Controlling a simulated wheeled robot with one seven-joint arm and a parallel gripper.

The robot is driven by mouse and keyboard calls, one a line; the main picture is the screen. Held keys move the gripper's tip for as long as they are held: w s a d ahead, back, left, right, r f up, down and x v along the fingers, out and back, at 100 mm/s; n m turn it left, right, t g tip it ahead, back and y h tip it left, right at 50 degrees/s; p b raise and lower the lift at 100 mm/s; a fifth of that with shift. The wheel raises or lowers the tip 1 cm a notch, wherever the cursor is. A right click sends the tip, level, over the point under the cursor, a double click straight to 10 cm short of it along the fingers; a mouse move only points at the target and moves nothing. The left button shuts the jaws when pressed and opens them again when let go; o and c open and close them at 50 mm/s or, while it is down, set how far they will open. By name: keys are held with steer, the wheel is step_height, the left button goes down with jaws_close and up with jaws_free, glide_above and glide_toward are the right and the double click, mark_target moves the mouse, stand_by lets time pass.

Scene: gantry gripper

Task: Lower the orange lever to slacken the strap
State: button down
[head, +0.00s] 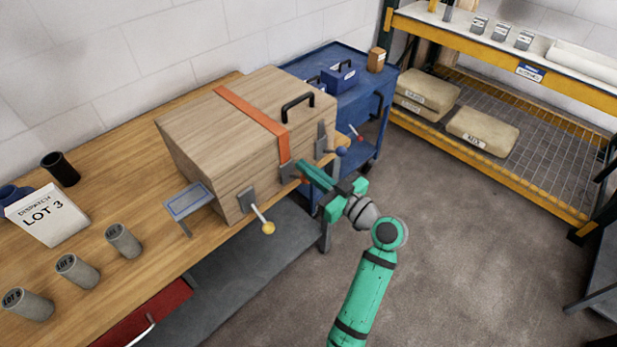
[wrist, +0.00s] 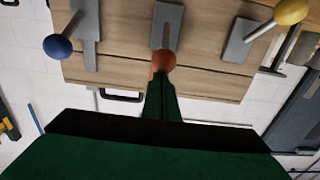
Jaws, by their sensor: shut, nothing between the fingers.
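A wooden chest (head: 200,135) on the bench has an orange strap (head: 250,108) running over its lid and down its front. At the strap's lower end is a grey lever plate (wrist: 167,20) with an orange ball knob (wrist: 163,61). My gripper (head: 300,168) is shut and empty, its fingertips at the orange knob. In the wrist view the shut fingers (wrist: 160,84) overlap the knob's edge; I cannot tell if they touch. In the head view my gripper hides the orange lever, so its angle is unclear.
A yellow-knobbed lever (head: 267,227) and a blue-knobbed lever (head: 342,151) flank the orange one. A red-knobbed lever (head: 358,134) is farther right. A blue cart (head: 352,98) stands behind the chest, a small blue-topped stand (head: 188,200) on the bench.

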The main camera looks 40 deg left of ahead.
steer(key=shift+d+f, duration=0.1)
steer(key=shift+f, duration=2.7)
steer(key=d+r, duration=0.1)
steer(key=d, duration=0.7)
steer(key=shift+s+d, duration=0.35)
steer(key=shift+d, duration=0.05)
steer(key=shift+r, duration=0.1)
